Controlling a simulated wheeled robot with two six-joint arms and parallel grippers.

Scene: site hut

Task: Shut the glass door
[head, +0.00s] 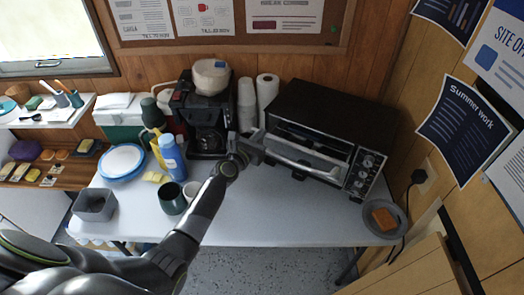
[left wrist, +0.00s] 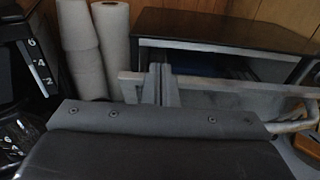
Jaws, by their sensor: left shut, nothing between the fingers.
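The toaster oven (head: 325,115) stands at the back right of the white table. Its glass door (head: 310,157) hangs partly open, tilted out from the front, with a dark gap above it. A pale bar handle (head: 300,165) runs along the door. My left gripper (head: 256,148) is shut and empty at the left end of the door. In the left wrist view, the closed fingers (left wrist: 159,82) overlap the door's upper edge (left wrist: 230,84); I cannot tell whether they touch it. The handle's curved end (left wrist: 292,125) shows at right. My right gripper is not in view.
A coffee maker (head: 205,110) and stacked cups (head: 246,103) stand left of the oven. A paper roll (head: 267,92) is beside them. A dark mug (head: 172,198) and blue bottle (head: 171,157) are near my left arm. A plate with a sponge (head: 385,218) lies at right. The front middle is clear.

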